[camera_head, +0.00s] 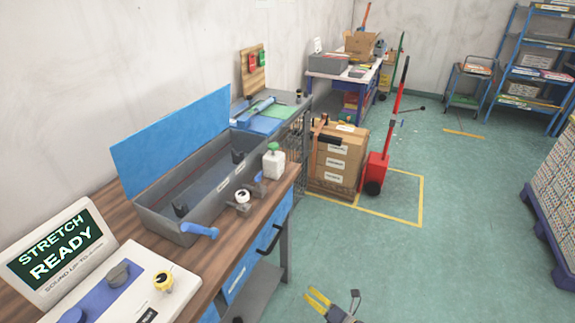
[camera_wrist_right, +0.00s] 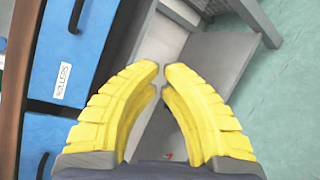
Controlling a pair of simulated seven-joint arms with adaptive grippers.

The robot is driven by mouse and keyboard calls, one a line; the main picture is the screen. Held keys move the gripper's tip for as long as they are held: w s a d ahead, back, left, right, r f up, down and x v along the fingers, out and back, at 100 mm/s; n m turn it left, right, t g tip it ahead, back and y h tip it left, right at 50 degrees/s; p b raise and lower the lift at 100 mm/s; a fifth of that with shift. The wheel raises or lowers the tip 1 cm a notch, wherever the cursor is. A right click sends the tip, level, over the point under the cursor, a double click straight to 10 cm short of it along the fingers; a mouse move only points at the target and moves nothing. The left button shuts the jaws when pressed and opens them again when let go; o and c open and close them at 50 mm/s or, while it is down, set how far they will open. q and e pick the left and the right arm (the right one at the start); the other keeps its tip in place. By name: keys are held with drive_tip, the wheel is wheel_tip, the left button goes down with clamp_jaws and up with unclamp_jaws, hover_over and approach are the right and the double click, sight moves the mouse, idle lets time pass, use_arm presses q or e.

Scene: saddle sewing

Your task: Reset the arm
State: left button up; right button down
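My right gripper (camera_head: 318,298) shows at the bottom of the head view, over the green floor to the right of the workbench. In the right wrist view its yellow ridged fingers (camera_wrist_right: 161,72) come together at the tips with only a sliver between them, and nothing is held. Blue drawer fronts (camera_wrist_right: 75,55) and a grey shelf (camera_wrist_right: 200,70) lie beyond the fingers there. My left gripper is in neither view.
The wooden workbench (camera_head: 205,270) holds an open grey case (camera_head: 190,215) with a blue lid (camera_head: 175,140), a white bottle (camera_head: 273,163) and a "STRETCH READY" display (camera_head: 60,250). A cardboard box (camera_head: 337,160) and red pallet jack (camera_head: 376,172) stand beyond.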

drive_tip(key=s+d+f+m+g+h, duration=0.1)
drive_tip(key=s+d+f+m+h, duration=0.25)
drive_tip(key=d+f+m, duration=0.35)
drive_tip(key=s+d+f+m+g+h, duration=0.1)
drive_tip(key=s+d+f+m+h, duration=0.1)
drive_tip(key=s+d+f+m, duration=0.5)
drive_tip(key=s+d+f+m+g+h, duration=0.1)
drive_tip(key=s+d+f+m+h, duration=0.3)
drive_tip(key=f, duration=0.6)
drive_tip(key=s+d+f+m+g, duration=0.1)
drive_tip(key=s+f+m+g, duration=0.1)
drive_tip(key=s+f+m, duration=0.45)
drive_tip(key=s+d+f+m+g, duration=0.1)
drive_tip(key=s+f+g, duration=0.15)
drive_tip(key=s, duration=0.75)
drive_tip(key=s+a+f+m+g, duration=0.1)
drive_tip(key=s+f, duration=0.1)
drive_tip(key=s, duration=0.7)
drive_tip(key=s+a+f+m+g, duration=0.1)
drive_tip(key=s, duration=0.7)
drive_tip(key=shift+s+a+f+g+h, duration=0.2)
drive_tip(key=shift+s+f+g+h, duration=0.15)
drive_tip(key=shift+f+h, duration=0.1)
